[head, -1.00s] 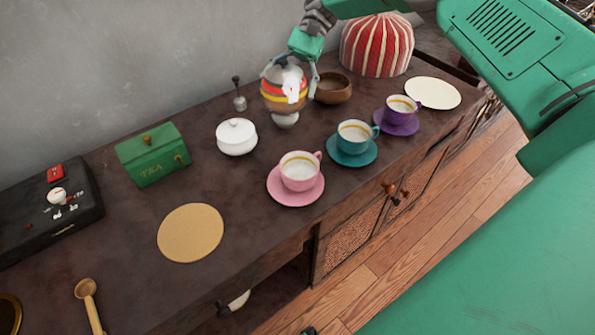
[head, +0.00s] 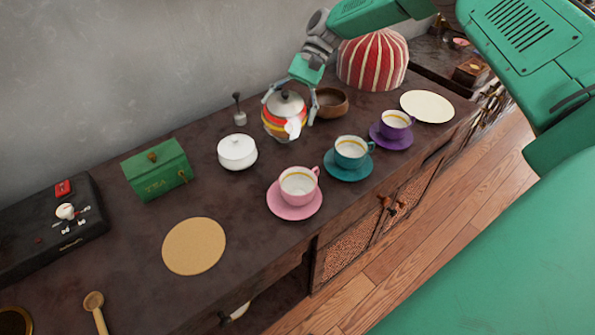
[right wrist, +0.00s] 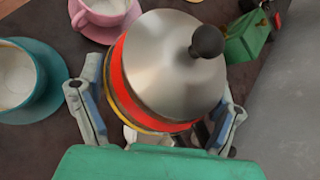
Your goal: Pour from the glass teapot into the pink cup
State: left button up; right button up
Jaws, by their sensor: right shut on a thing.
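A teapot (head: 285,113) with red, yellow and dark bands, a silver lid and a white spout is held at the back of the sideboard, left of the wooden bowl. It looks opaque rather than glass. My right gripper (head: 290,103) is shut on it, one finger on each side. In the right wrist view the teapot (right wrist: 160,75) fills the space between the fingers, its dark knob up. The spout faces the front, towards the cups. The pink cup (head: 298,183) stands upright on a pink saucer (head: 289,211), in front of the teapot and apart from it. My left gripper is out of view.
A teal cup (head: 351,151) and a purple cup (head: 395,122) stand on saucers to the right. A wooden bowl (head: 331,101) and striped cosy (head: 372,60) are beside the arm.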

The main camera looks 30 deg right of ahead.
aim_at(291, 122)
jog(key=shift+s+a+f+t+p, duration=0.25)
jog(key=shift+s+t+p, duration=0.15)
jog(key=shift+p, duration=0.15)
jog(key=shift+s+a+f+n+t+h+p, duration=0.1)
jog(key=shift+s+f+n+t+h+p, duration=0.2)
jog(key=shift+s+f+h, duration=0.1)
dwell(0.6)
jog(key=shift+s+a+t+p, duration=0.2)
jog(key=shift+s+t+p, duration=0.35)
jog(key=shift+p, duration=0.25)
dwell(4.2)
jog(key=shift+w+d+f+g+b, duration=0.2)
jog(key=shift+w+g+b, duration=0.2)
jog(key=shift+b, duration=0.4)
jog(key=shift+w+d+r+g+y+b, duration=0.15)
jog(key=shift+w+r+g+b, duration=0.1)
jog(key=shift+w+g+b, duration=0.15)
jog(key=shift+w+d+r+g+y+b, duration=0.15)
jog(key=shift+w+r+g+b, duration=0.1)
jog(key=shift+w+b, duration=0.2)
jog(key=shift+r, duration=0.3)
jog(key=shift+w, duration=0.1)
jog(key=b, duration=0.2)
jog(key=w+m+g+y+b, duration=0.1)
jog(key=b, duration=0.1)
jog(key=shift+w+d+r+g, duration=0.15)
jog(key=shift+w+d+g, duration=0.1)
jog(key=shift+g, duration=0.05)
jog(key=shift+r+b, duration=0.2)
jog(key=shift+b, duration=0.15)
